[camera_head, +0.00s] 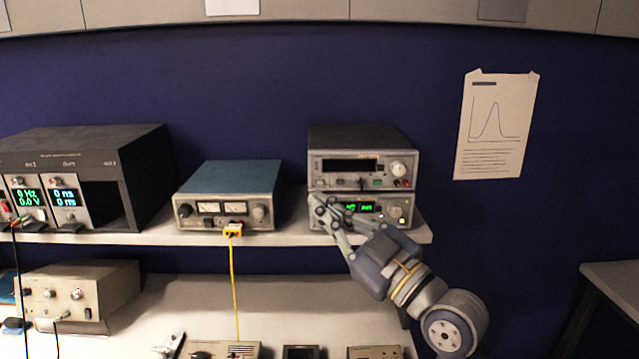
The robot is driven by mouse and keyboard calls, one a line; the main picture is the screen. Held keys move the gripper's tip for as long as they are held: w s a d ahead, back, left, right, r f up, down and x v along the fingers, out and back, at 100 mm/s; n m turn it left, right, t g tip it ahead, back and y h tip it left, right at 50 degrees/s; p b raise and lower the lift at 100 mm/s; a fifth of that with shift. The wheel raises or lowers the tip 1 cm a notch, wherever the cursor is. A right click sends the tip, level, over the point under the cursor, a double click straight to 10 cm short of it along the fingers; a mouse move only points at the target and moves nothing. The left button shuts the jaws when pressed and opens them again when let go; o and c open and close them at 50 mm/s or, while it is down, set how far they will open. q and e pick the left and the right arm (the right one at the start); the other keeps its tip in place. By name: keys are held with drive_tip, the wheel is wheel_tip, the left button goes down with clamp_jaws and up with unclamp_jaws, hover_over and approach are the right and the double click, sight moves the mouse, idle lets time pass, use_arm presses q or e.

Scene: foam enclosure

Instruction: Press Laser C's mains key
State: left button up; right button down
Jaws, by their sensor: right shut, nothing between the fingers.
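Two grey-fronted instruments are stacked on the right part of the shelf. The upper unit (328,167) has a dark display, a round knob and small coloured parts along its lower front. The lower unit (405,199) has lit green digits and a knob at the right. My right gripper (318,204) is shut and empty, its fingertips in front of the lower unit's left front. The fingers hide much of that front; I cannot tell if they touch it. I cannot read which unit is Laser C, nor make out its mains key.
On the shelf (290,238), a blue-topped meter unit (228,176) with a yellow cable (233,290) stands left of the stack, and a large black rack (100,150) further left. A beige box (100,285) and small devices sit on the bench (290,300) below.

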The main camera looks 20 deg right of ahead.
sight(320, 182)
drive_tip(key=shift+w+d+b, duration=0.3)
drive_tip(key=shift+w+d, duration=0.05)
drive_tip(key=shift+w, duration=0.95)
drive_tip(key=shift+w+d+b, duration=0.25)
drive_tip(key=shift+w+d, duration=0.1)
drive_tip(key=shift+w, duration=0.95)
drive_tip(key=shift+w+d+b, duration=0.3)
drive_tip(key=shift+w+d, duration=0.05)
drive_tip(key=shift+w, duration=0.95)
use_arm(q)
drive_tip(key=shift+w+a+f, duration=0.35)
drive_tip(key=shift+w+f, duration=0.1)
drive_tip(key=shift+w, duration=0.15)
drive_tip(key=shift+w+a+f, duration=0.3)
drive_tip(key=shift+w+f, duration=0.15)
drive_tip(key=shift+w, duration=0.1)
drive_tip(key=shift+w, duration=0.2)
drive_tip(key=shift+w+d+t, duration=0.15)
drive_tip(key=shift+w+t, duration=0.15)
drive_tip(key=shift+s+f, duration=0.1)
use_arm(e)
drive_tip(key=shift+w, duration=0.15)
use_arm(q)
drive_tip(key=shift+f, duration=0.1)
use_arm(e)
drive_tip(key=shift+w+d, duration=0.15)
drive_tip(key=shift+w, duration=0.15)
